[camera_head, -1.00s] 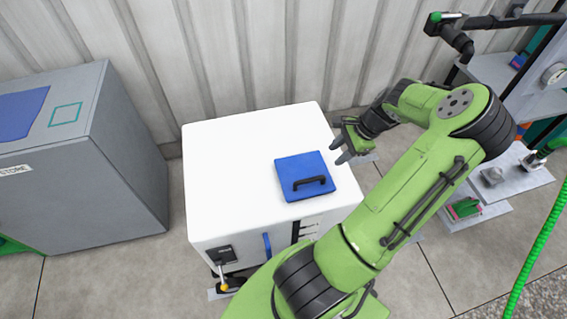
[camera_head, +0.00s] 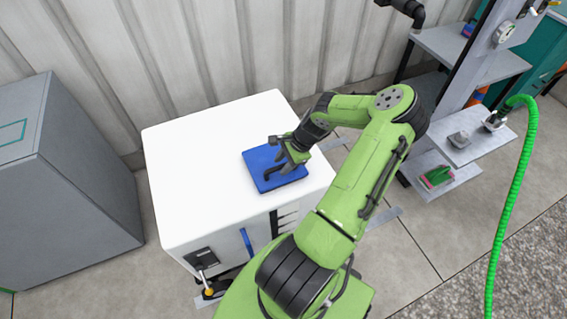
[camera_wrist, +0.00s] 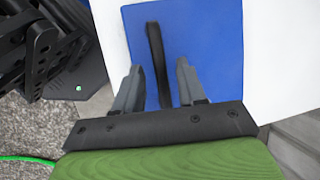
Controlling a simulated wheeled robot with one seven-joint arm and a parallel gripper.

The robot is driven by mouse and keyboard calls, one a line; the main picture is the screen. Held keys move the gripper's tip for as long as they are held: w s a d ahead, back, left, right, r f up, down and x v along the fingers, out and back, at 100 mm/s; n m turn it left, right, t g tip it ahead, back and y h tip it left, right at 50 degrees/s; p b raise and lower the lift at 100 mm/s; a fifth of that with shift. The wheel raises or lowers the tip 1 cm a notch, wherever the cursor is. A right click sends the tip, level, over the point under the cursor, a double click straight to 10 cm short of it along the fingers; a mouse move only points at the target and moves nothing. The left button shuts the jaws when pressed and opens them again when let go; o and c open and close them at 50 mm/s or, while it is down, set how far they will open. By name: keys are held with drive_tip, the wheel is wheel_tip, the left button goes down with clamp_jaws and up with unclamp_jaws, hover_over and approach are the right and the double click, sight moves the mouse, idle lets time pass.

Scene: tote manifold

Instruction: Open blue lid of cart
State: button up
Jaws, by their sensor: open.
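The blue lid (camera_head: 262,160) lies flat and closed on top of the white cart (camera_head: 195,155). Its black handle (camera_head: 275,171) is partly hidden by my gripper in the head view. In the wrist view the blue lid (camera_wrist: 205,40) lies beyond my fingers, and the black handle (camera_wrist: 156,60) runs lengthwise between them. My gripper (camera_head: 285,157) is open over the lid. In the wrist view my gripper (camera_wrist: 155,82) has one finger on each side of the handle, with gaps showing; whether either finger touches it I cannot tell.
A grey cabinet (camera_head: 75,190) stands left of the cart. Shelves (camera_head: 475,130) with small items and a green hose (camera_head: 515,200) are at the right. A corrugated wall (camera_head: 180,60) is behind. The cart top around the lid is clear.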

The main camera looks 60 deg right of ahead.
clamp_jaws()
drive_tip(key=shift+r, duration=0.1)
drive_tip(key=shift+w+r+p, duration=0.15)
drive_tip(key=shift+r+p, duration=0.2)
drive_tip(key=shift+p, duration=0.1)
drive_tip(key=w+d+r+p, duration=0.1)
drive_tip(key=w+d+r, duration=0.1)
drive_tip(key=w, duration=0.3)
drive_tip(key=w+d+r+g+p, duration=0.1)
drive_tip(key=w+d+r, duration=0.2)
drive_tip(key=w+d, duration=0.1)
drive_tip(key=w+d+r+p, duration=0.1)
drive_tip(key=w+d+r, duration=0.1)
drive_tip(key=w, duration=0.4)
drive_tip(key=shift+w+d+r+y, duration=0.15)
drive_tip(key=shift+w+d+y, duration=0.1)
drive_tip(key=shift+d+y, duration=0.25)
drive_tip(key=shift+d, duration=0.1)
